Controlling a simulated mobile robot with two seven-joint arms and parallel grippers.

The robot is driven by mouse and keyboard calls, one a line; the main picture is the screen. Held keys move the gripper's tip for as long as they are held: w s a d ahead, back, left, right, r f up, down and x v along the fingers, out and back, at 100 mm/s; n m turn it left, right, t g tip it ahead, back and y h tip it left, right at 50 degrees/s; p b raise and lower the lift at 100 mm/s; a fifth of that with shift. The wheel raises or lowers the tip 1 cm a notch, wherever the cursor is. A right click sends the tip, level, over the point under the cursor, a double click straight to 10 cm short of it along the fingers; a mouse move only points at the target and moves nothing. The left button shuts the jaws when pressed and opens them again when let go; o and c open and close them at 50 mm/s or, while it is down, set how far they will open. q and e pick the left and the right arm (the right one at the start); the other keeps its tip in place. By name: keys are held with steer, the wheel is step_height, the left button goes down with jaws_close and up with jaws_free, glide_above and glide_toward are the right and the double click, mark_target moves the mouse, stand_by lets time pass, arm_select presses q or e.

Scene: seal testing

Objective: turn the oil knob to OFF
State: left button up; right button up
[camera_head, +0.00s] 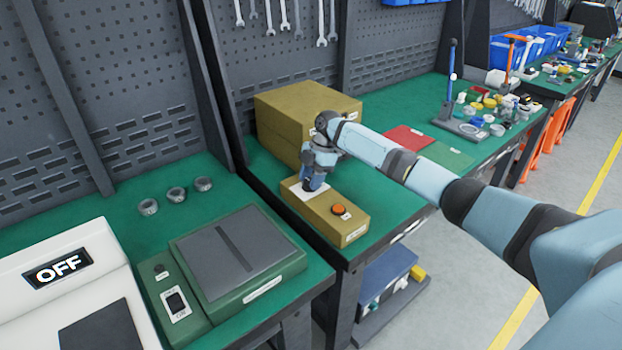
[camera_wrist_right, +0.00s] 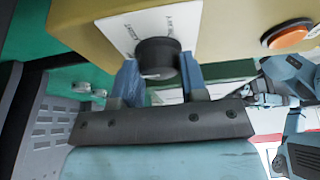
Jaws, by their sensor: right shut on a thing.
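The oil knob (camera_wrist_right: 158,58) is a dark round knob on a white label plate (camera_wrist_right: 118,32) in the right wrist view. The plate is on a tan box, which in the head view is a low control box (camera_head: 335,225) on the green bench. My right gripper (camera_wrist_right: 158,80) has its two blue fingers on either side of the knob, shut on it. In the head view my right gripper (camera_head: 312,186) points down at the white plate and hides the knob. The label's small print is too blurred to read.
An orange button (camera_head: 339,209) is on the same control box; it also shows in the right wrist view (camera_wrist_right: 288,36). A larger tan box (camera_head: 290,115) stands behind. A green device (camera_head: 240,255) and a white unit reading OFF (camera_head: 60,270) are on the nearer bench.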

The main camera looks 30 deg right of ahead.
steer(key=shift+s+a+f, duration=0.1)
steer(key=shift+f, duration=0.05)
steer(key=o, duration=0.9)
steer(key=v, duration=1.4)
steer(key=shift+f, duration=0.15)
